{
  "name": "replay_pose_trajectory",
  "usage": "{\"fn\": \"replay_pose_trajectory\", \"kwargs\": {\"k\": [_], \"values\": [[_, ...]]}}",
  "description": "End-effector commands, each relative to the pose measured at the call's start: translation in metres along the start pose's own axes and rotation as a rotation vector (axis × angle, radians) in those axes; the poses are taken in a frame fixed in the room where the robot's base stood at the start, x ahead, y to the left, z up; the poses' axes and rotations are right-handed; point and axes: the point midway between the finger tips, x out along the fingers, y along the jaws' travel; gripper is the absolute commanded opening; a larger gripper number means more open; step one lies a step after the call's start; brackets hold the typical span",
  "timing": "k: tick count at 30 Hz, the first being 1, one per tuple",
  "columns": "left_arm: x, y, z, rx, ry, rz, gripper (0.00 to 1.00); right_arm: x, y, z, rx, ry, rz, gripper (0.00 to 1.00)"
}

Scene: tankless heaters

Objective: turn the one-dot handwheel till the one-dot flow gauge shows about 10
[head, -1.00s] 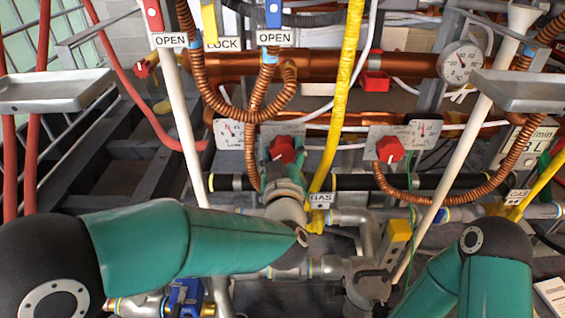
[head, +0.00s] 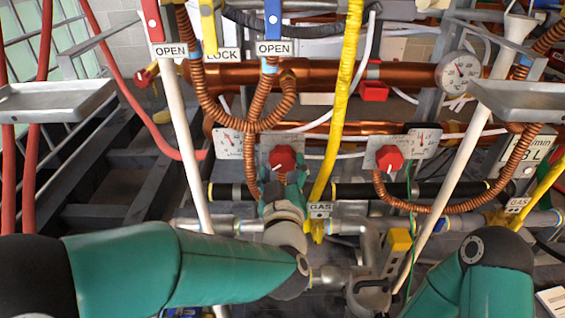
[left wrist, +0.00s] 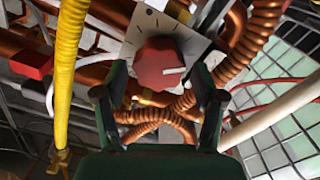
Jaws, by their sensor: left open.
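A red handwheel (head: 283,157) with a white mark sits on the left pale plate. A second red handwheel (head: 389,157) is on the right plate. A small gauge (head: 229,140) is beside the left wheel and another gauge (head: 423,140) beside the right one. The dots that tell the wheels apart and the readings are too small to tell. My left gripper (head: 284,182) is open just below the left wheel. In the left wrist view the wheel (left wrist: 160,64) shows beyond and between the open fingers (left wrist: 160,88); contact is not visible.
A yellow gas hose (head: 338,110) runs close to the right of the left wheel. Corrugated copper hoses (head: 215,110) loop around it. A white pole (head: 185,130) stands to the left, and grey trays (head: 50,100) jut in at both sides.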

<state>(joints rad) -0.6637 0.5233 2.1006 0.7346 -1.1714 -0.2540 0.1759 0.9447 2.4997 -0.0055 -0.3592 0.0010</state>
Motion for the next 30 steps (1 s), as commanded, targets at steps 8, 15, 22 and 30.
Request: {"fn": "replay_pose_trajectory", "kwargs": {"k": [8,15,22,30], "values": [[-0.058,0.001,0.001,0.0,-0.002,0.004,0.69,0.0,0.0,0.0,0.0,0.0,0.0,0.69],[-0.088,0.0,0.001,-0.001,-0.001,0.001,0.69,0.0,0.0,0.0,0.0,0.0,0.0,0.69],[-0.093,-0.001,0.001,-0.002,-0.001,-0.001,0.69,0.0,0.0,0.0,0.0,0.0,0.0,0.69],[-0.092,-0.001,0.001,-0.002,-0.001,-0.001,0.69,0.001,0.0,0.0,0.0,0.0,0.0,0.69]]}}
